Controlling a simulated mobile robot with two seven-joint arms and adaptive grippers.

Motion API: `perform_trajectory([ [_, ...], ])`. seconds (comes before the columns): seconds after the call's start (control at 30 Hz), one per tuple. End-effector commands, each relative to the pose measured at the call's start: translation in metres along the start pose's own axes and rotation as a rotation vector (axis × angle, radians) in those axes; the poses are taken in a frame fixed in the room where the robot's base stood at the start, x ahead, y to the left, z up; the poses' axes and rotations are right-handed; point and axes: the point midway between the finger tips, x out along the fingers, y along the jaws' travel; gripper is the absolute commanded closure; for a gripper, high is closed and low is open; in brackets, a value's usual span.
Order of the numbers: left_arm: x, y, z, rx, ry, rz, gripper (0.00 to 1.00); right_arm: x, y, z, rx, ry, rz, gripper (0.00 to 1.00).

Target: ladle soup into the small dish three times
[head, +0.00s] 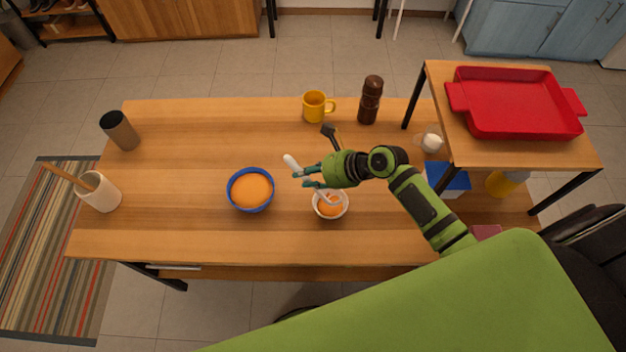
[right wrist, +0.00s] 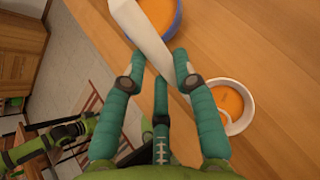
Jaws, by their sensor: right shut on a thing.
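The blue bowl (head: 236,204) holds orange soup and stands near the table's middle. Its edge also shows in the right wrist view (right wrist: 178,22). The small white dish (head: 316,213) stands to its right with some orange soup inside; it also shows in the right wrist view (right wrist: 246,118). My right gripper (head: 306,176) is shut on the white ladle (head: 291,162), above and between the two vessels. The ladle's wide handle end (right wrist: 135,25) points up and left. Its lower end reaches down to the small dish; the scoop is mostly hidden. My left gripper cannot be made out.
A yellow mug (head: 314,107) and a brown pepper mill (head: 370,100) stand behind. A dark cup (head: 120,130) and a white holder with a wooden stick (head: 102,194) stand at left. A shelf (head: 463,138) bears a red tray (head: 520,103) at right. The front left tabletop is clear.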

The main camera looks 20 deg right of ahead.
Motion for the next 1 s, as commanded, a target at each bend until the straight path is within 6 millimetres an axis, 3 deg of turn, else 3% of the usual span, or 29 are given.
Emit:
perform_trajectory([
  [0.67, 0.000, 0.000, 0.000, 0.000, -0.001, 0.000, 0.51, 0.045, -0.030, 0.007, 0.253, 0.377, 0.168, 1.00],
  [1.0, 0.030, 0.000, 0.003, 0.000, -0.001, 0.000, 0.51, 0.066, -0.041, -0.002, 0.352, 0.528, 0.234, 1.00],
])
